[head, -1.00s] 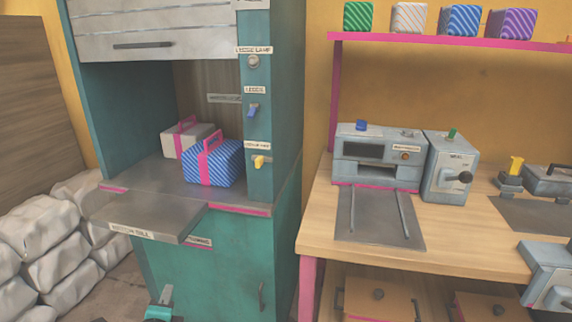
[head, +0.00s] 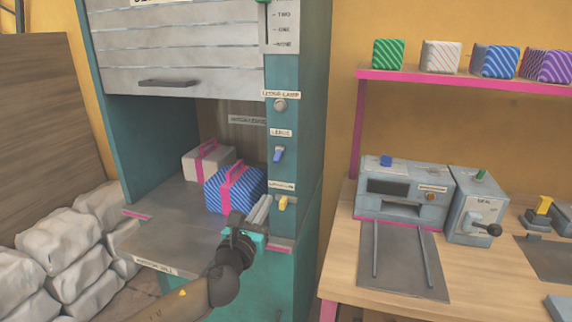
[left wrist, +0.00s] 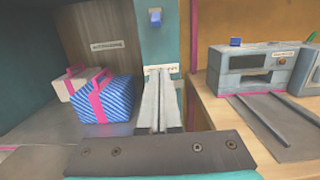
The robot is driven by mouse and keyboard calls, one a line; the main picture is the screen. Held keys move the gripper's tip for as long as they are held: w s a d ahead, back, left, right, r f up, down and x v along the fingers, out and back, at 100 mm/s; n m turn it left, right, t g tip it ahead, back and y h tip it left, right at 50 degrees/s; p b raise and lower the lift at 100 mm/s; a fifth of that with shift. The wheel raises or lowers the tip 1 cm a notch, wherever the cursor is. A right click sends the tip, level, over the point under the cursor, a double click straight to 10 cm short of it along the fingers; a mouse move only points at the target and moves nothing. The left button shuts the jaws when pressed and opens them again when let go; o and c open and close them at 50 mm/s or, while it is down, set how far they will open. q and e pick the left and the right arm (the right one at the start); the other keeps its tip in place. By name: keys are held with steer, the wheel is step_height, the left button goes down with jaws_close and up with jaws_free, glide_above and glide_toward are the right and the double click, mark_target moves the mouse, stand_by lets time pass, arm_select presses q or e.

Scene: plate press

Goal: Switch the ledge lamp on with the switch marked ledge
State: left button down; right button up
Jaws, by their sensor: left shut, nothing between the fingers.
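The switch marked ledge is a blue lever (head: 279,154) on the teal post of the cabinet, under a label (head: 281,133). It also shows in the left wrist view (left wrist: 154,16), near the top edge. A round grey ledge lamp (head: 280,105) sits above it and looks unlit. A yellow switch (head: 283,203) is below it on the same post. My left gripper (head: 265,203) is shut and empty, in front of the post, below and apart from the blue lever. Its fingers (left wrist: 160,92) cover the yellow switch in the left wrist view. My right gripper is not in view.
A blue striped box (head: 236,190) and a grey box (head: 207,160) stand on the ledge just left of my gripper. The half-raised shutter (head: 168,50) hangs above. A workbench (head: 340,235) with a grey machine (head: 403,187) stands to the right.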

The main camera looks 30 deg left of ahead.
mark_target(281, 173)
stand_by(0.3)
arm_select(q)
steer(key=b+x, duration=0.1)
steer(key=x, duration=0.9)
steer(key=r, duration=0.1)
steer(key=s+r+p, duration=0.1)
steer(key=r, duration=0.1)
steer(key=shift+s+d, duration=0.1)
steer(key=shift+s, duration=0.15)
steer(key=shift+s+r+p, duration=0.15)
steer(key=shift+r+p, duration=0.1)
steer(key=shift+p, duration=0.05)
